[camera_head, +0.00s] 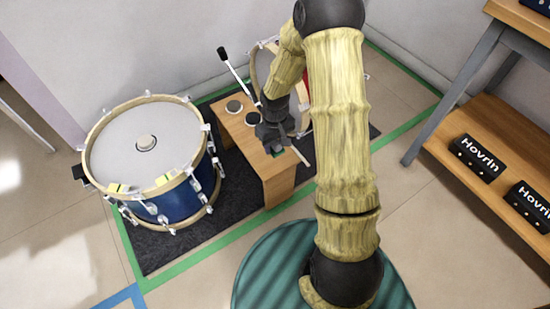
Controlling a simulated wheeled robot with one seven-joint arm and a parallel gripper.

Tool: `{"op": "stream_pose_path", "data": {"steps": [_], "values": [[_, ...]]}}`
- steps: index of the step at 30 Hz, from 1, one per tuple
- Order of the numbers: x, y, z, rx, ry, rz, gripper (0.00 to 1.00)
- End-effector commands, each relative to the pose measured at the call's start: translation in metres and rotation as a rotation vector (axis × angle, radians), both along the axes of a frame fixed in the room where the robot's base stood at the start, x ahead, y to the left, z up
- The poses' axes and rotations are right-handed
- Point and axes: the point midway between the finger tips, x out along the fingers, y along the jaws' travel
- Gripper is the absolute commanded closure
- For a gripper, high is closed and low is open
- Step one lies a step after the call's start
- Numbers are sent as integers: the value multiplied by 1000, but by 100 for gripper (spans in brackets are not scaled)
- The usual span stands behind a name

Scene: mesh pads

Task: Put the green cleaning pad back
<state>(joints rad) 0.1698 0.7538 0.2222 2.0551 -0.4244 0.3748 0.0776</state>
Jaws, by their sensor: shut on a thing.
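My gripper (273,143) is over the near end of a small wooden bench (279,184), with its fingers pointing down.
A blue drum (120,150) with a white head stands left of the bench on a dark mat (160,258) edged with green tape. Another drum is partly hidden behind my arm. A thin stick (301,156) lies beside my gripper. A shelf with black boxes (477,157) stands right.

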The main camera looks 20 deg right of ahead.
Motion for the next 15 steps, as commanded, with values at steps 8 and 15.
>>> {"op": "stream_pose_path", "data": {"steps": [8, 15], "values": [[0, 0, -19, -1, -1, 1, 81], [0, 0, -24, -1, 0, 0, 81]]}}
